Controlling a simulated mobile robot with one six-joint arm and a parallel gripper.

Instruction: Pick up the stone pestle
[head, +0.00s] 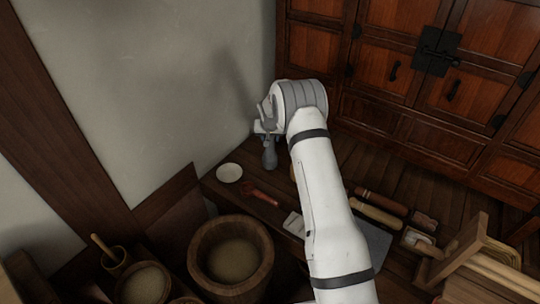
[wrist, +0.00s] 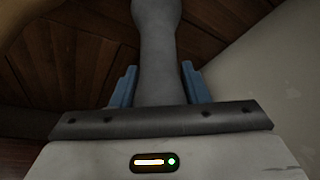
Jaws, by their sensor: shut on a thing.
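The grey stone pestle (head: 269,154) hangs below my gripper (head: 262,130) in the head view, upright with its rounded end down. It appears clear of the low wooden table beneath it. In the wrist view the pestle (wrist: 160,60) stands between the two blue fingers of my gripper (wrist: 160,88), which are shut on it. In the head view my wrist and arm hide part of the fingers and the upper end of the pestle.
A white dish (head: 229,173) and a reddish wooden spoon (head: 261,194) lie on the low table. A large wooden tub (head: 231,258) holding grain stands in front. Wooden rollers (head: 376,212) lie right of my arm. A cabinet (head: 420,80) stands behind, and a pale wall (head: 180,80) is at left.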

